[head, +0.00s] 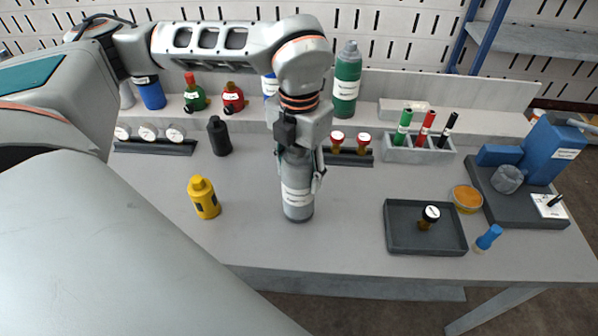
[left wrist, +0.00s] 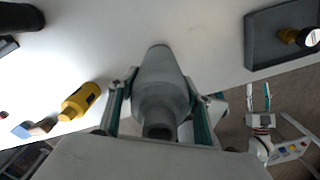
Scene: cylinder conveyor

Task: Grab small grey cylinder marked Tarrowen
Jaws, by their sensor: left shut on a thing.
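The small grey cylinder (head: 296,200), with a white label too small to read, stands upright at the middle of the bench. It also shows in the left wrist view (left wrist: 160,85), between the fingers. My left gripper (head: 299,172) comes down from above and is shut on its upper part. The gripper hides the cylinder's top in the head view. Its base looks at or very near the bench top; I cannot tell if there is a gap. My right gripper (left wrist: 258,98) shows small at the lower right of the left wrist view, empty, fingers apart.
A yellow bottle (head: 204,198) stands left of the cylinder, a black bottle (head: 219,137) farther back. A dark tray (head: 400,243) is to the right. The bench front is clear.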

